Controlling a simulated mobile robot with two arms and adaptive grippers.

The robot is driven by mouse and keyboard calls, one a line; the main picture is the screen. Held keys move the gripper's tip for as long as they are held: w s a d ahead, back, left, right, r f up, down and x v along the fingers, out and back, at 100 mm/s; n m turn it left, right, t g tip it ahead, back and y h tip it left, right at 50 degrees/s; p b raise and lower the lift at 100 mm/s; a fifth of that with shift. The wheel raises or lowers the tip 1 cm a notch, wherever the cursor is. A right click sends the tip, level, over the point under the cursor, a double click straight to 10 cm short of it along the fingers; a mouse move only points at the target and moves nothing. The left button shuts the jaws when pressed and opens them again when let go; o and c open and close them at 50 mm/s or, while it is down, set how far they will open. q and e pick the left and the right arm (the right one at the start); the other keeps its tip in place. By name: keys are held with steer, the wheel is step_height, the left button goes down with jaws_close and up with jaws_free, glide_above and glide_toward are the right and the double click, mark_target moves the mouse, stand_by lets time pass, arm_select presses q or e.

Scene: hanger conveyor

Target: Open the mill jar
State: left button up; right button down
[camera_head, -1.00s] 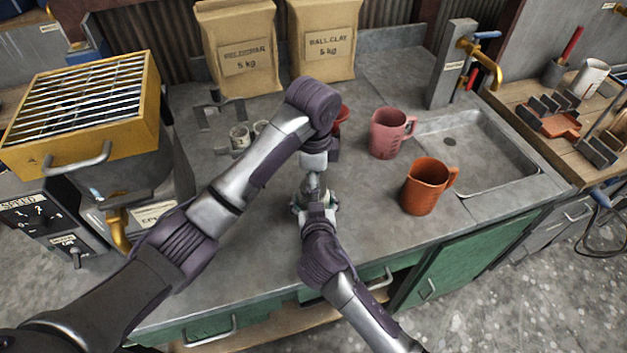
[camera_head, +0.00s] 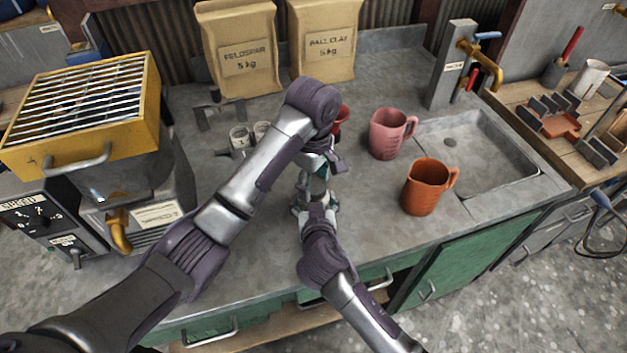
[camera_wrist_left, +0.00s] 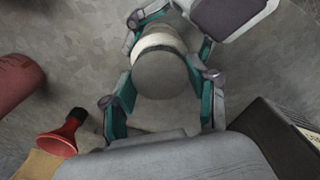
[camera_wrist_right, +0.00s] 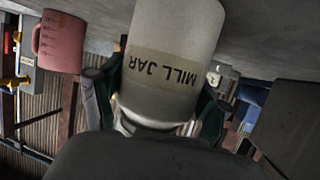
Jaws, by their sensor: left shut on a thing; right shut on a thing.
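The mill jar (camera_wrist_right: 165,60) is a pale cylinder with a "MILL JAR" label, standing upright on the counter. Its label appears upside down in the right wrist view. My right gripper (camera_wrist_right: 155,105) is shut around the jar's body from the side. My left gripper (camera_head: 318,170) is above the jar, pointing down. In the left wrist view its teal fingers (camera_wrist_left: 165,95) are shut on the round grey lid (camera_wrist_left: 168,75), with a white band (camera_wrist_left: 158,42) just beyond it. In the head view, my arms hide most of the jar.
A pink mug (camera_head: 388,133) and an orange mug (camera_head: 425,187) stand right of the jar, before the sink (camera_head: 480,150). A red object (camera_wrist_left: 60,135) is close to my left gripper.

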mark_target(313, 185)
arm_select(q)
steer(key=shift+n, duration=0.7)
steer(key=shift+r, duration=0.1)
steer(key=shift+r, duration=1)
steer(key=shift+r, duration=2.05)
arm_select(e)
jaws_free()
steer(key=shift+s, duration=0.1)
